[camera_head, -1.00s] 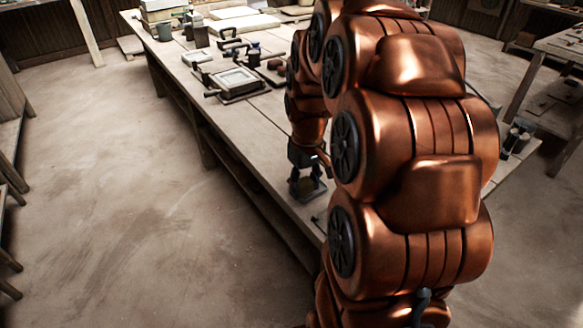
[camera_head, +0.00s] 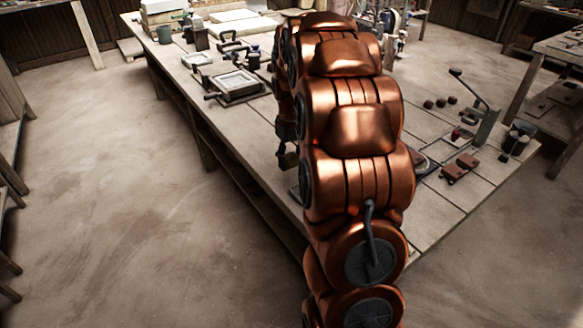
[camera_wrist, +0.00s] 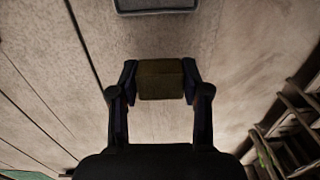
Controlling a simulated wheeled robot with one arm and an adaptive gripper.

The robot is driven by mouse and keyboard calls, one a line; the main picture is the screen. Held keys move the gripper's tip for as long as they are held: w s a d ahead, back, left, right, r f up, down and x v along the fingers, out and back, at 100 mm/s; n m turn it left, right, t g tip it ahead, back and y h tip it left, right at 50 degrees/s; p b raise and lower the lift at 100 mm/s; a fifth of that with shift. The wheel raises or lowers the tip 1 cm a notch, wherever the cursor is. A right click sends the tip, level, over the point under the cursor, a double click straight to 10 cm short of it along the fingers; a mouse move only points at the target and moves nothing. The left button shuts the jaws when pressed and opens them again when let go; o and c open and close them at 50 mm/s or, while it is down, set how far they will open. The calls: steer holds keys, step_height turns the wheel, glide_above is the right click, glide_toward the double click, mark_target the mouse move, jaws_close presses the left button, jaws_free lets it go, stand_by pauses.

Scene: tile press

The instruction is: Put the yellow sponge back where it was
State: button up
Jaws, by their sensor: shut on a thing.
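The yellow sponge (camera_wrist: 161,80), a dark olive-yellow block, is between the two fingers of my gripper (camera_wrist: 159,82) in the wrist view. The fingers press on its left and right sides. In the head view my gripper (camera_head: 287,158) shows only in part beside the table's left edge, because my copper arm covers the rest. I cannot make out the sponge there. A grey, shallow-looking tray (camera_wrist: 155,12) is at the top edge of the wrist view, apart from the sponge and partly cut off.
The long wooden worktable (camera_head: 245,135) runs from back left to front right. A framed press (camera_head: 238,83) stands on it. Small red-brown blocks (camera_head: 459,168), a lever tool (camera_head: 486,125) and dark cups (camera_head: 517,138) lie at its right. Open floor (camera_head: 110,190) is on the left.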

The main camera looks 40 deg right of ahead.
mark_target(291, 168)
steer(key=shift+f, duration=1.75)
steer(key=shift+f, duration=0.2)
steer(key=o, duration=1.1)
steer(key=shift+r, duration=0.1)
step_height(291, 168, up, 12)
steer(key=shift+d+r, duration=0.1)
